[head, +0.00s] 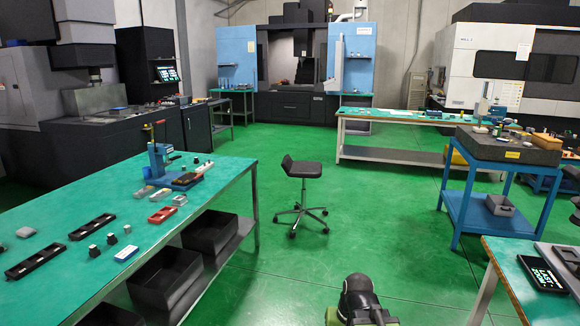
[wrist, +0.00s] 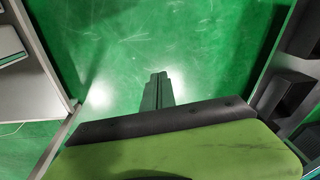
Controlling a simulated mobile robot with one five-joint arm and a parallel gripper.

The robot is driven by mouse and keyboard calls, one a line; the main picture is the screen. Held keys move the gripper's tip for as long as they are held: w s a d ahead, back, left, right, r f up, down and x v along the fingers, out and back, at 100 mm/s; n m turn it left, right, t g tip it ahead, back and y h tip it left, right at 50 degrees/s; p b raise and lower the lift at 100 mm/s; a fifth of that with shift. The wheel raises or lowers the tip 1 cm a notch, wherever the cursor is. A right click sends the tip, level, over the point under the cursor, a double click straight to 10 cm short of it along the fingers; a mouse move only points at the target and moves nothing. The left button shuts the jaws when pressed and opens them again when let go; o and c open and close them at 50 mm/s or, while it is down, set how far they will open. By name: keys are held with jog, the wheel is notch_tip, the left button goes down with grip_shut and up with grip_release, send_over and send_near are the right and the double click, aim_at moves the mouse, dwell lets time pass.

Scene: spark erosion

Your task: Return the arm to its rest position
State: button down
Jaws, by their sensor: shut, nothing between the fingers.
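My gripper (wrist: 158,76) shows in the wrist view as two dark fingers lying side by side, shut, with nothing between them. Its tips are over bare green floor (wrist: 190,35) and touch nothing. A black-edged green part below the fingers covers the lower part of that view. In the head view, a dark part of my arm shows low at the bottom centre, close to my body; the fingertips cannot be made out there.
A green-topped workbench (head: 150,240) with small parts and black bins below stands left. A black stool (head: 301,169) is ahead. Floor between is clear.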

jog(key=s+d+g+h, duration=0.1)
jog(key=s+d, duration=0.2)
jog(key=s, duration=0.1)
notch_tip(320, 180, up, 12)
jog(key=p, duration=1.2)
jog(key=shift+w+a+n, duration=0.15)
jog(key=shift+w+n, duration=0.1)
jog(key=shift+n, duration=0.15)
